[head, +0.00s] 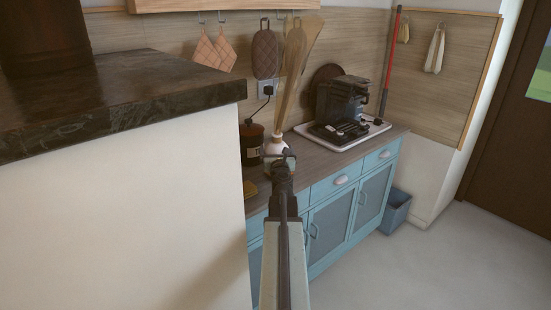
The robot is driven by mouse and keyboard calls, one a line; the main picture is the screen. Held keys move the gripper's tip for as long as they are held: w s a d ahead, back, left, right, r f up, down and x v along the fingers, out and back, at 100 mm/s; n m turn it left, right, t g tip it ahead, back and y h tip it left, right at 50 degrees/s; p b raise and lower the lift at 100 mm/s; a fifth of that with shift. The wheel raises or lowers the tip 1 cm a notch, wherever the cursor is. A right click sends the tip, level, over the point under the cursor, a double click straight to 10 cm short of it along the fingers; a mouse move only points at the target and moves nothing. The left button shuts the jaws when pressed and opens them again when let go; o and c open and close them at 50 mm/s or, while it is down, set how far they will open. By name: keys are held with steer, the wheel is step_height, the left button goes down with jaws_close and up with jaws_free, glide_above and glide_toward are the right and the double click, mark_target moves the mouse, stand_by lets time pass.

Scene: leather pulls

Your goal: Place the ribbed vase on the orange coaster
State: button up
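A small white vessel (275,146), possibly the ribbed vase, stands on the wooden worktop at the back, with tall pale stems or utensils rising above it. Ribs are too small to make out. My gripper (284,158) reaches over the worktop and overlaps the white vessel's lower right in the picture. I cannot tell whether they touch, or whether the fingers are open or shut.
A dark jar (251,143) stands left of the white vessel. A dark-topped counter (120,98) blocks the left. Blue cabinets (330,216) stand below; open floor (430,270) lies right.

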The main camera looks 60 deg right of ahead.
steer(key=f, duration=0.1)
steer(key=s+f+b, duration=0.1)
steer(key=shift+f, duration=0.35)
steer(key=shift+r, duration=0.15)
steer(key=o, duration=1.6)
